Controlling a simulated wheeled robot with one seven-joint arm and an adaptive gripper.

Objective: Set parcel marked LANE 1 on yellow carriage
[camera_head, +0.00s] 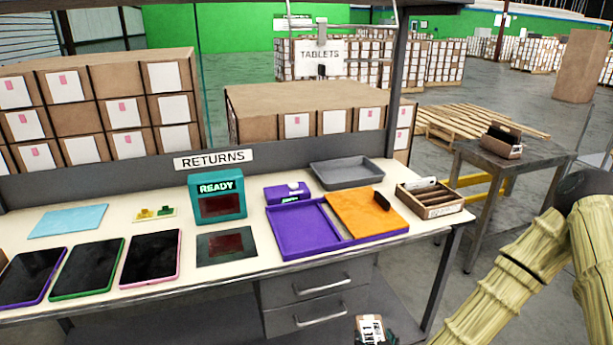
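I see no parcel on which a LANE 1 mark can be read, and nothing I can clearly make out as a yellow carriage. A yellow bar (482,184) shows low behind the grey side table at the right; I cannot tell what it belongs to. My arm, in a pale yellow ribbed cover, comes in at the lower right.
The returns bench holds several tablets (152,257), a teal READY box (216,198), a purple tray (302,230), an orange panel (366,213), a grey tray (347,173) and a wooden box (431,203). A small carton (502,141) stands on the side table (518,153). Stacked cartons (300,98) stand behind.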

